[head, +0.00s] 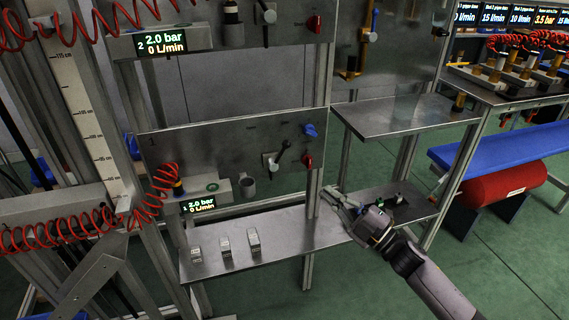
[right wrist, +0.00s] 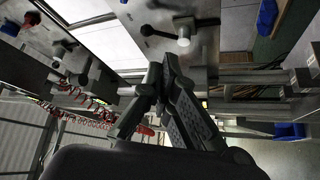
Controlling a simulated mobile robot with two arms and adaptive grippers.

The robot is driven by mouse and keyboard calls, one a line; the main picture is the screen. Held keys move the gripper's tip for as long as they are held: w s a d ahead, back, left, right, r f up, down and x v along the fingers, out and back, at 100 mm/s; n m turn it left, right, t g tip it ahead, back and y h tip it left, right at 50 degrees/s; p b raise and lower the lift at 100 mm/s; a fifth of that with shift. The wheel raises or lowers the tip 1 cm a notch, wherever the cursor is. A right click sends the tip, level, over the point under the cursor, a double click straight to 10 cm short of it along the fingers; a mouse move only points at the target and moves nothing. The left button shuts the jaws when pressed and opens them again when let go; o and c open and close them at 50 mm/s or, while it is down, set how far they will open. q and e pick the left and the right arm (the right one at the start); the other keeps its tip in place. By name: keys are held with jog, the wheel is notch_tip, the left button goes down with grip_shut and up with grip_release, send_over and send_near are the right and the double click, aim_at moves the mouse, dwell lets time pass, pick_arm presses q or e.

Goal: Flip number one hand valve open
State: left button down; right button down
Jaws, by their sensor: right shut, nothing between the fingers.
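The lower panel marked 1 (head: 215,150) carries a hand valve with a dark lever (head: 284,153) that slants up to the right from a pale square base (head: 270,163). A blue knob (head: 311,130) and a red knob (head: 306,161) sit to its right. My right gripper (head: 333,194) is shut and empty, below and to the right of the panel, apart from the lever. In the right wrist view its fingers (right wrist: 160,72) meet below a dark lever with a white hub (right wrist: 183,37); I cannot tell which valve this is. My left gripper is not in view.
A metal shelf (head: 300,240) below bears small grey blocks (head: 226,245). A red coiled hose (head: 165,185) hangs at the left.

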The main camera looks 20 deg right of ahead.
jog(key=x, duration=1.4)
jog(key=shift+w+d, duration=0.1)
